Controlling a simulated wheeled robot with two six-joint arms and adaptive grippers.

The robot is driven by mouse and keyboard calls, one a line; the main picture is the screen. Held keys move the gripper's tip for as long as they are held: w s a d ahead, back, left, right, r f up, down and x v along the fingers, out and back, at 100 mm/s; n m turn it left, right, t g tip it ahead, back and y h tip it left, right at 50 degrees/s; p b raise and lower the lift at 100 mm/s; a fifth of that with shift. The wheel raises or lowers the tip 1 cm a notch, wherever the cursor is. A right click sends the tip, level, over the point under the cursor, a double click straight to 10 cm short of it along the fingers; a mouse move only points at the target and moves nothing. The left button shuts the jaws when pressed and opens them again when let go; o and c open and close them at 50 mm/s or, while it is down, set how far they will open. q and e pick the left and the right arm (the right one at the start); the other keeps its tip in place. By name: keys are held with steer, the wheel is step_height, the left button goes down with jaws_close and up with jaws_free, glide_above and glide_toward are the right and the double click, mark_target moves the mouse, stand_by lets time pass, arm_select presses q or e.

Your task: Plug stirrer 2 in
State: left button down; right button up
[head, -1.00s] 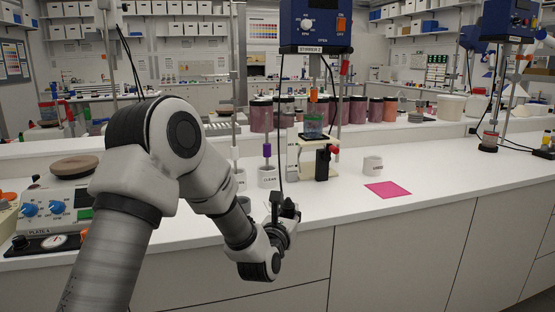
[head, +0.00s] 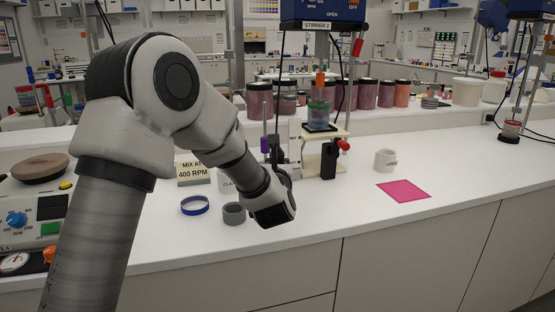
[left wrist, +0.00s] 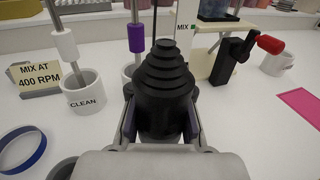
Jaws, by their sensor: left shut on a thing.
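Stirrer 2 (head: 318,10) is a blue box with a name label, at the top of the head view, above a small vessel (head: 318,117) on a stand. A thin black cord (head: 279,85) hangs from it towards my left gripper. In the left wrist view my left gripper (left wrist: 161,125) is shut on a black ribbed plug (left wrist: 163,82), with the cord rising from its top. The plug's lower end is hidden by the fingers and palm. No socket is clearly visible. My right gripper is not in view.
The CLEAN cup (left wrist: 85,95), the MIX AT 400 RPM sign (head: 193,172), a blue ring (head: 195,206) and a grey ring (head: 234,213) are near my gripper. A red-knobbed crank (head: 343,145) is to the right. The counter around the pink sheet (head: 403,191) is mostly clear.

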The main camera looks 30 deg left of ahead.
arm_select(q)
steer(key=shift+w+a+f+b, duration=0.1)
steer(key=shift+f+b, duration=1.05)
steer(key=shift+f, duration=1.8)
steer(key=n+g+y+b, duration=0.1)
steer(key=n+g+y, duration=0.1)
steer(key=y, duration=0.1)
steer(key=shift+w+n, duration=0.15)
steer(key=shift+n, duration=0.15)
steer(key=n+g+y, duration=0.1)
steer(key=n+g, duration=0.1)
steer(key=n+g+y+b, duration=0.1)
steer(key=n+g+y, duration=0.1)
steer(key=g, duration=0.1)
steer(key=n+g+y, duration=0.2)
steer(key=g, duration=0.1)
steer(key=shift+w+a+b, duration=0.25)
steer(key=shift+w+b, duration=0.05)
steer(key=shift+b, duration=0.1)
steer(key=shift+s+a, duration=0.1)
steer(key=shift+s, duration=0.05)
